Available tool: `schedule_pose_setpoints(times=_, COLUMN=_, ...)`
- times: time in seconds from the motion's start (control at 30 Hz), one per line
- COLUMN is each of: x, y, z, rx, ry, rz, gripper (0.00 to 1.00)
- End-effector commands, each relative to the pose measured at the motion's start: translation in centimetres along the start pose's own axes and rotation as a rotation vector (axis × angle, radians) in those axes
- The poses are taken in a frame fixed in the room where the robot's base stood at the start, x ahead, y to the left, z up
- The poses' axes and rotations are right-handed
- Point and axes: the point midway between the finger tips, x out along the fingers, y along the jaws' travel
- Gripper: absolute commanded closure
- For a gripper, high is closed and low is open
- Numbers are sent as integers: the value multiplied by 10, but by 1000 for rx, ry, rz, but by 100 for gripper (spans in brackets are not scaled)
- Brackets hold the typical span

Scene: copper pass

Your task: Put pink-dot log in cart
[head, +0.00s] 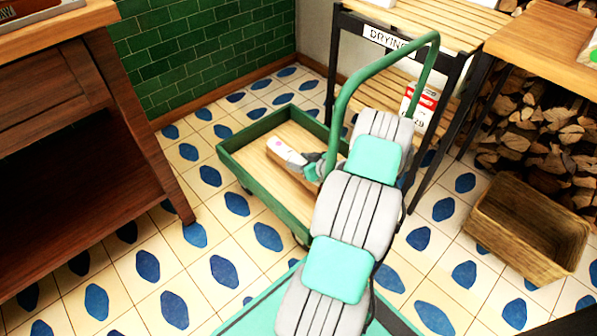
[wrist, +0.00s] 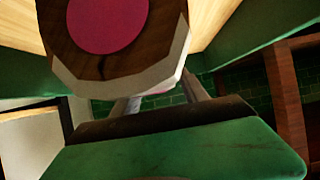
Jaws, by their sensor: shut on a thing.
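The pink-dot log (head: 284,152) is pale-sided, with a pink dot near its far end in the head view. In the wrist view, the log (wrist: 165,75) fills the upper middle, its brown end face with a large pink dot towards the camera. My gripper (head: 304,165) is shut on the log. The green cart (head: 240,132) has a pale wooden bed, low green walls and a tall curved handle. The log and my gripper are over the bed, inside the walls in the head view. I cannot tell whether the log touches the bed. My arm hides the cart's near right part.
The cart's handle (head: 336,110) rises close beside my arm. A slatted drying rack (head: 440,28) stands behind it. An empty wicker basket (head: 527,225) and stacked firewood (head: 535,135) are at right. A dark wooden cabinet (head: 75,140) stands at left. Tiled floor between is clear.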

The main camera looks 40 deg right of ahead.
Motion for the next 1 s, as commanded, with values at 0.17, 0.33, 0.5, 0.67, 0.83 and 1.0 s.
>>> schedule_pose_setpoints(times=0.17, x=20, y=1, z=19, rx=1, ry=1, rz=1, gripper=100)
schedule_pose_setpoints(times=0.33, x=26, y=2, z=30, rx=-1, ry=3, rz=3, gripper=100)
schedule_pose_setpoints(times=0.5, x=25, y=2, z=29, rx=-1, ry=3, rz=3, gripper=100)
schedule_pose_setpoints(times=0.67, x=27, y=2, z=33, rx=-1, ry=2, rz=3, gripper=100)
schedule_pose_setpoints(times=0.83, x=29, y=2, z=37, rx=-1, ry=3, rz=3, gripper=100)
schedule_pose_setpoints(times=1.0, x=30, y=1, z=41, rx=1, ry=-1, rz=2, gripper=43)
